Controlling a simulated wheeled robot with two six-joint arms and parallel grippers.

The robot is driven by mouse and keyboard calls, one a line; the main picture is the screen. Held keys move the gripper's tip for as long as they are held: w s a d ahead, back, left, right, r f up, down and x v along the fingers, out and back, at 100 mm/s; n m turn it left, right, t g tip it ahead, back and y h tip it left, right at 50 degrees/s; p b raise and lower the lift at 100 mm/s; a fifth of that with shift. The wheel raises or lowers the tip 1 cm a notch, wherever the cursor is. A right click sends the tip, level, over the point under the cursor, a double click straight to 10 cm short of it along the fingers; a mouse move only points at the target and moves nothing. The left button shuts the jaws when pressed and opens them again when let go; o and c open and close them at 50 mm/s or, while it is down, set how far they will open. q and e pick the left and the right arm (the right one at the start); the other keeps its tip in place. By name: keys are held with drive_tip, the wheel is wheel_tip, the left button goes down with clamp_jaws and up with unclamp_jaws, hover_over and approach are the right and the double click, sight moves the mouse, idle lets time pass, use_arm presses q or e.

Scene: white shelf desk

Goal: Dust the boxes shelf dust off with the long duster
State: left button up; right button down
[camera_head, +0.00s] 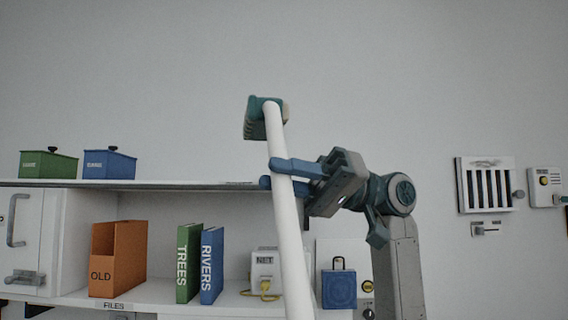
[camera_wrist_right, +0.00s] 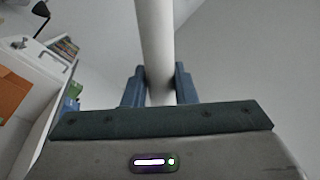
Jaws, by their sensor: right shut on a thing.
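The long duster (camera_head: 284,210) has a white handle and a teal-green head (camera_head: 264,117) at its top. My right gripper (camera_head: 268,174) is shut around the handle, a little below the head. The duster stands nearly upright, in front of the right end of the shelf unit. The handle (camera_wrist_right: 156,50) also shows between the blue fingers (camera_wrist_right: 160,88) in the right wrist view. A green box (camera_head: 48,165) and a blue box (camera_head: 109,164) stand on the top shelf (camera_head: 200,184) at the left. I cannot make out dust on that shelf. My left gripper is not in view.
The lower shelf (camera_head: 150,293) holds an orange OLD binder (camera_head: 118,258), a green TREES book (camera_head: 189,263), a blue RIVERS book (camera_head: 212,265) and a white NET box (camera_head: 265,270). A blue padlock-like box (camera_head: 339,289) is right of them. A vent (camera_head: 486,185) is on the wall.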

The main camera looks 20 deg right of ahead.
drive_tip(key=w+d+p, duration=0.2)
drive_tip(key=w, duration=0.5)
drive_tip(key=w+d+p, duration=0.2)
drive_tip(key=w+p, duration=0.1)
drive_tip(key=w, duration=0.4)
drive_tip(key=shift+d+f, duration=0.25)
drive_tip(key=shift+f, duration=0.35)
wheel_tip(320, 180, down, 6)
drive_tip(key=b, duration=0.4)
drive_tip(key=shift+f+b, duration=0.15)
drive_tip(key=shift+b, duration=0.15)
idle(0.4)
drive_tip(key=shift+f+b, duration=0.7)
drive_tip(key=shift+f, duration=0.25)
idle(0.7)
